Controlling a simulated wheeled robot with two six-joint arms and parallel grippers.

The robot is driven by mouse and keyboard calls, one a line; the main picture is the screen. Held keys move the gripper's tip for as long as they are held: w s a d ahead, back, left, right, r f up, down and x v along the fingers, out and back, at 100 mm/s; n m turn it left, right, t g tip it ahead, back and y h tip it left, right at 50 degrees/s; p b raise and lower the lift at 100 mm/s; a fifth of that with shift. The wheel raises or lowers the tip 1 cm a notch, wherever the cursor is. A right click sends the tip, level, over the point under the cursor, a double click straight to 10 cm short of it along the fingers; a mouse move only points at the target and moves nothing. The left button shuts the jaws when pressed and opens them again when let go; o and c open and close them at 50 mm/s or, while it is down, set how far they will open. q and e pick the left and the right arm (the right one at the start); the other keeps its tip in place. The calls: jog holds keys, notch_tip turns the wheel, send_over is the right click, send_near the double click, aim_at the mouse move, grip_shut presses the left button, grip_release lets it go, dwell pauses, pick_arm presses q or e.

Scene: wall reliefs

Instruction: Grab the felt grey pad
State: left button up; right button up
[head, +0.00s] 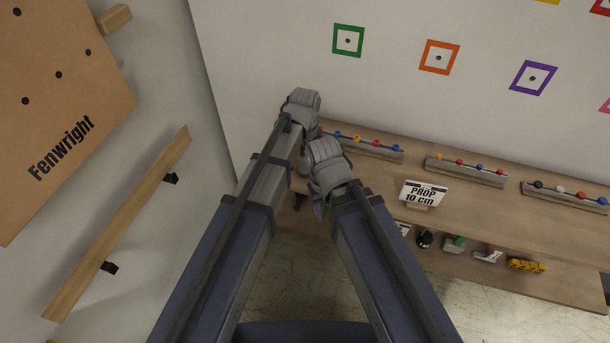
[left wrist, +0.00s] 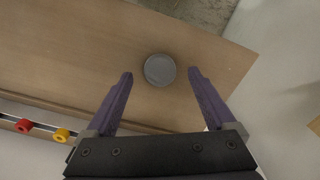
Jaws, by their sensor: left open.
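The grey pad (left wrist: 160,70) is a round, flat disc lying on the wooden shelf (left wrist: 60,60) in the left wrist view. My left gripper (left wrist: 160,74) is open, with its two purple fingers apart. In that view the pad shows between the fingertips, with a gap on each side. I cannot tell how far above the shelf the fingers are. In the head view only a bit of purple finger shows below my arm joints, and I cannot pick out the pad there. My right gripper cannot be made out.
Racks with coloured knobs (head: 465,171) stand along the back of the shelf. A "PROP 10 cm" sign (head: 423,193) stands in front of them. Small items, including a yellow one (head: 526,266), sit on a lower shelf. A wooden rail (head: 120,225) is on the left wall.

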pick_arm(q)
jog(key=shift+f+b, duration=0.3)
jog(key=shift+f, duration=0.45)
pick_arm(e)
jog(key=shift+f, duration=0.7)
pick_arm(q)
jog(key=shift+r, duration=0.1)
grip_shut()
